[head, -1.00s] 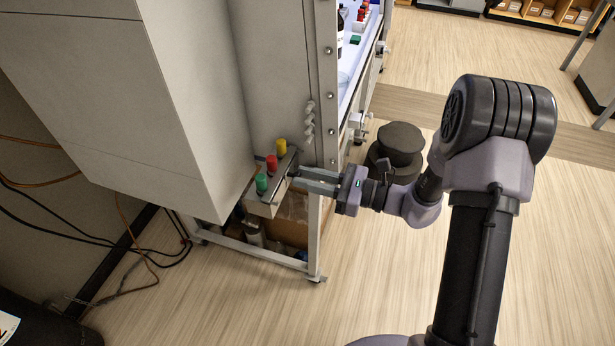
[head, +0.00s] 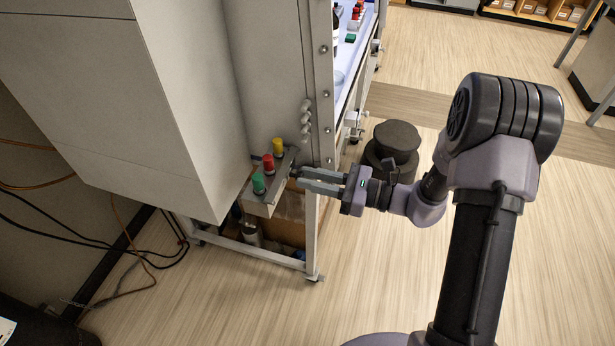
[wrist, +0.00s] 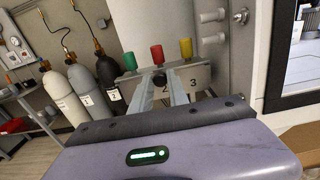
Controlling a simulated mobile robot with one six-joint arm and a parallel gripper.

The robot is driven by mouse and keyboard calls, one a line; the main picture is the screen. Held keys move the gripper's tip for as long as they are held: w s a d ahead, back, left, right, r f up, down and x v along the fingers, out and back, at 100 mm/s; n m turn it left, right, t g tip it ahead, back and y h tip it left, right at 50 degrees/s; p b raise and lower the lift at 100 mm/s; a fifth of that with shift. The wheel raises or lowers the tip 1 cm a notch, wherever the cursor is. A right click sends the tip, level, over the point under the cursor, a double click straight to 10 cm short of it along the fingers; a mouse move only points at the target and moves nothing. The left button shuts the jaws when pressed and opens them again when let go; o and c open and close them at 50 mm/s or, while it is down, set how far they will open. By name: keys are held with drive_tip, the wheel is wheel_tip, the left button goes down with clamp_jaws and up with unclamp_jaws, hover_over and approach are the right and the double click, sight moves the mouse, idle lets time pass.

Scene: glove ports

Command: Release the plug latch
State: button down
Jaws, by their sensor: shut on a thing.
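A pale block (head: 262,205) carries a green knob (head: 258,183), a red knob (head: 268,162) and a yellow knob (head: 279,147) on top. In the wrist view the block (wrist: 202,78) shows a 2 and a 3 on its near face. My gripper (head: 300,178) reaches the block's right side with two long pale fingers. It is shut on a small dark part at the block's face, which looks like the plug latch (wrist: 160,82). The fingers and the steep view hide most of the latch, so I cannot tell its position.
A large grey cabinet (head: 110,110) overhangs on the left. A frame post (head: 312,235) stands just below my gripper. A dark round stool-like thing (head: 396,142) stands behind my wrist. Several gas cylinders (wrist: 90,88) stand left in the wrist view. Floor at the front is clear.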

drive_tip(key=c, duration=1.3)
unclamp_jaws()
drive_tip(key=shift+d, duration=0.1)
drive_tip(key=shift+s+d, duration=0.1)
drive_tip(key=p+v, duration=0.2)
drive_tip(key=v, duration=1.5)
drive_tip(key=shift+p, duration=0.4)
